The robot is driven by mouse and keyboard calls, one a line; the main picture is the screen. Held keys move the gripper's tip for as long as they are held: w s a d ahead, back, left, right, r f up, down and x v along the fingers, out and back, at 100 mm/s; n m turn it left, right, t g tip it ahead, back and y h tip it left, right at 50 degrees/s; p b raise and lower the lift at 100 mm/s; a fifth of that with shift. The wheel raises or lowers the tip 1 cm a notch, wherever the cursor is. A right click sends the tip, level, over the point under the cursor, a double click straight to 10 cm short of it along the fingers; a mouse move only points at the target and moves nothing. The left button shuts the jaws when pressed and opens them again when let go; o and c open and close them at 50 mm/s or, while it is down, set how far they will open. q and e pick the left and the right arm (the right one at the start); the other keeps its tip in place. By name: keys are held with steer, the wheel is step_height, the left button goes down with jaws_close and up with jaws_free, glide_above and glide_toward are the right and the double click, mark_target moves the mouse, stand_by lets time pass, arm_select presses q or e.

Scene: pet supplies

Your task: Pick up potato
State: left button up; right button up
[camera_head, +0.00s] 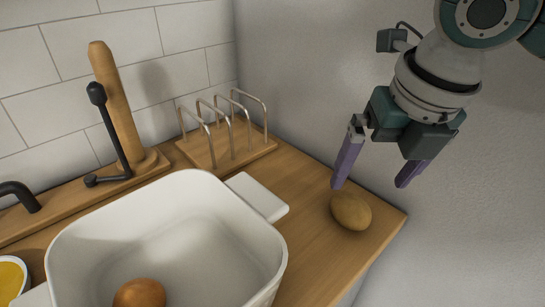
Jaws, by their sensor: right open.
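A tan potato (351,211) lies on the wooden counter (313,262) near its right corner. My right gripper (374,184) has two purple fingers spread apart and pointing down. It shows just above the potato in the picture, with nothing between the fingers. The left fingertip looks close to the potato's upper edge; I cannot tell whether they touch. My left gripper is not in view.
A large white pot (76,234) stands left of the potato, its handle (257,197) pointing toward it. A brown round item (139,293) lies inside. A wooden rack (199,149) with metal loops and a wooden holder (117,100) stand behind. A grey wall rises at right.

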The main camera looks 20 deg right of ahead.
mark_target(356, 203)
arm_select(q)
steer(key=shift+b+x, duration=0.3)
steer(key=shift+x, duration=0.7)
arm_select(e)
steer(key=shift+w+d+f+n, duration=0.4)
steer(key=shift+w+d+f, duration=0.2)
steer(key=shift+w+f, duration=0.1)
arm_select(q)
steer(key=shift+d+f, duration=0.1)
arm_select(e)
steer(key=shift+w+d+f, duration=0.15)
steer(key=shift+w+f, duration=0.05)
steer(key=shift+f, duration=0.05)
arm_select(q)
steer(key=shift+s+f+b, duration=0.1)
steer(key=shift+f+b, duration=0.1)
steer(key=shift+b, duration=0.1)
arm_select(e)
steer(key=x, duration=0.4)
steer(key=shift+s+f, duration=0.1)
steer(key=shift+s, duration=0.05)
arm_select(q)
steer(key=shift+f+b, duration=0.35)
arm_select(e)
steer(key=x, duration=0.5)
steer(key=shift+s+f, duration=0.1)
steer(key=shift+s, duration=0.05)
steer(key=shift+c, duration=0.2)
steer(key=c, duration=1.5)
